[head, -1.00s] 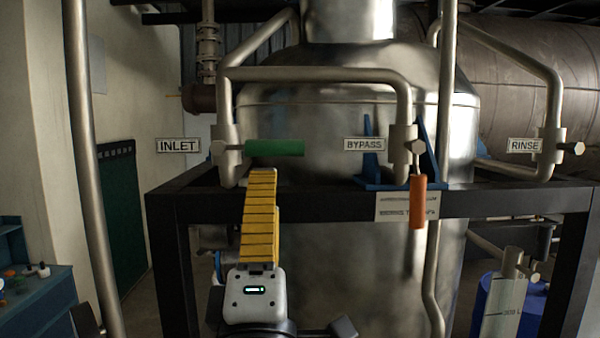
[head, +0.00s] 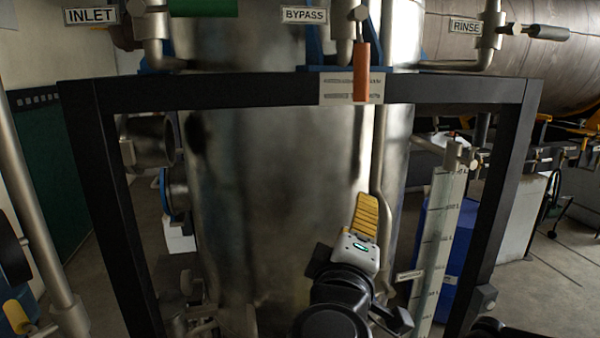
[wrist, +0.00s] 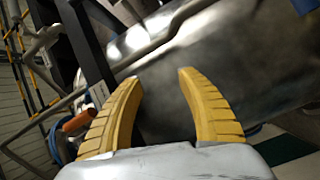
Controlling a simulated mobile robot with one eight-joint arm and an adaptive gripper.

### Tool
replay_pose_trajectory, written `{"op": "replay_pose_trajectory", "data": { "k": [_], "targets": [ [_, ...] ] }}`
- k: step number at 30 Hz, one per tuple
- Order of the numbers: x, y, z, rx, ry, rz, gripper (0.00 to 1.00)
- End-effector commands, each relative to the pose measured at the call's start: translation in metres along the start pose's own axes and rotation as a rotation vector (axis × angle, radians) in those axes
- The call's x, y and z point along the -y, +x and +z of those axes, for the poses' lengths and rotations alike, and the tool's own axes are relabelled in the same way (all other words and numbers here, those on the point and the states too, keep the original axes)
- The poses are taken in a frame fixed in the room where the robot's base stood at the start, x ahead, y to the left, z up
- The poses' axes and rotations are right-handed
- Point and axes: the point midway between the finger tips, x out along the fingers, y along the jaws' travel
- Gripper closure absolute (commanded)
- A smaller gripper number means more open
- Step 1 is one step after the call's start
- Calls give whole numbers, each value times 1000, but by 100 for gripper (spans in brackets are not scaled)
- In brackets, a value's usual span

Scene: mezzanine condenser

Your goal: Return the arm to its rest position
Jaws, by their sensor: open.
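My gripper (head: 366,214) is in the lower right middle of the head view, in front of the shiny steel vessel (head: 265,190) and below the black frame beam. Its yellow ribbed fingers point up. In the wrist view my gripper (wrist: 160,85) shows two yellow fingers spread apart with nothing between them. The steel vessel also fills the background of the wrist view (wrist: 245,65). My arm is folded low in front of the frame.
The black frame (head: 225,92) spans the view. A level gauge (head: 437,240) stands right of my gripper.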

Motion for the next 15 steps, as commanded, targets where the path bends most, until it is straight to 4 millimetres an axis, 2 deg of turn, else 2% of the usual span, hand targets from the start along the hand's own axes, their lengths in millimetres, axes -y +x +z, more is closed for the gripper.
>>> {"op": "replay_pose_trajectory", "data": {
  "k": [1, 3, 5, 6, 8, 9, 12, 15],
  "targets": [
    [37, 6, 39, 70, 37, -53, 54],
    [76, 8, 84, 164, 100, -141, 54],
    [112, 6, 121, 243, 163, -217, 54],
    [137, 3, 145, 294, 209, -268, 54],
    [175, -5, 179, 370, 288, -345, 54],
    [202, -12, 200, 419, 348, -397, 54],
    [270, -35, 243, 529, 520, -527, 54],
    [325, -57, 267, 603, 696, -633, 54]
  ]
}}
